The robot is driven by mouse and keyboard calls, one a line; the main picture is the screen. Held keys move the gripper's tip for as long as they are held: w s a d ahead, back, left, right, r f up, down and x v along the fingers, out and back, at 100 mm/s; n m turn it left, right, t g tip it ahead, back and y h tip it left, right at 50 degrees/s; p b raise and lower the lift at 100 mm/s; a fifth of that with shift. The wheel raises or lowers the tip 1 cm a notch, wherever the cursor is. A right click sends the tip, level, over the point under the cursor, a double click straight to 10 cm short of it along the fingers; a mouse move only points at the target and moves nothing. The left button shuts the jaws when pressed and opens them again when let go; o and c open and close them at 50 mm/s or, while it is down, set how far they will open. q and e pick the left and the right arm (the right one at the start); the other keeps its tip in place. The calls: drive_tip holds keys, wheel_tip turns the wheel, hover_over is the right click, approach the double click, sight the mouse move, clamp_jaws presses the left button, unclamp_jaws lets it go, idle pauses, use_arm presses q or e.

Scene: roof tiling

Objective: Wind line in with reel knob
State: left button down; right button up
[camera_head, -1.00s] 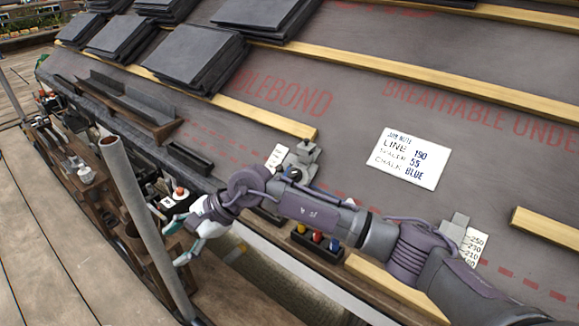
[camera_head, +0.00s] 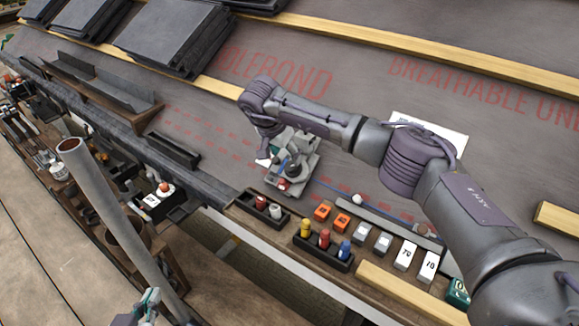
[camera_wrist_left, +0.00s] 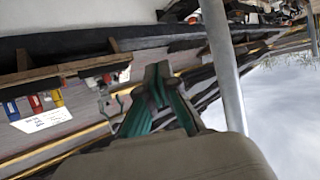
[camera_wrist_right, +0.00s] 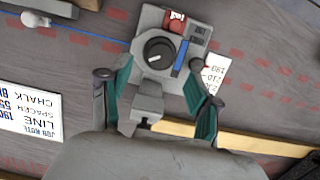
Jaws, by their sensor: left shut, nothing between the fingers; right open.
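The grey reel unit (camera_head: 292,180) sits on the roof underlay just above the tool ledge. The right wrist view shows its round black knob (camera_wrist_right: 158,52), a blue strip and a red part beside it. A thin blue line (camera_wrist_right: 95,35) runs from the unit toward the left of that view. My right gripper (camera_wrist_right: 155,103) is open and empty, its fingers on either side of the unit's near end, pointing toward the knob; contact cannot be told. My left gripper (camera_head: 147,303) is shut and empty at the bottom of the head view, far from the reel; it also shows in the left wrist view (camera_wrist_left: 158,88).
On the ledge are red, yellow and blue bottles (camera_head: 324,242), orange blocks (camera_head: 331,216) and white numbered blocks (camera_head: 416,260). A grey upright pole (camera_head: 105,205) stands near my left gripper. A note card (camera_wrist_right: 30,115) and wooden battens (camera_head: 420,45) lie on the roof.

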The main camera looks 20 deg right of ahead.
sight(290, 165)
drive_tip(key=b+x, duration=0.1)
drive_tip(key=x, duration=0.4)
drive_tip(key=shift+f, duration=0.1)
use_arm(q)
wheel_tip(290, 165, up, 6)
drive_tip(key=w+d+t+h, duration=0.1)
drive_tip(key=w+t, duration=0.1)
drive_tip(key=t, duration=0.2)
drive_tip(key=shift+w+d, duration=0.3)
use_arm(e)
drive_tip(key=shift+w+d+f, duration=0.1)
drive_tip(key=shift+f, duration=0.2)
drive_tip(key=c, duration=1.1)
use_arm(q)
drive_tip(key=shift+f, duration=0.1)
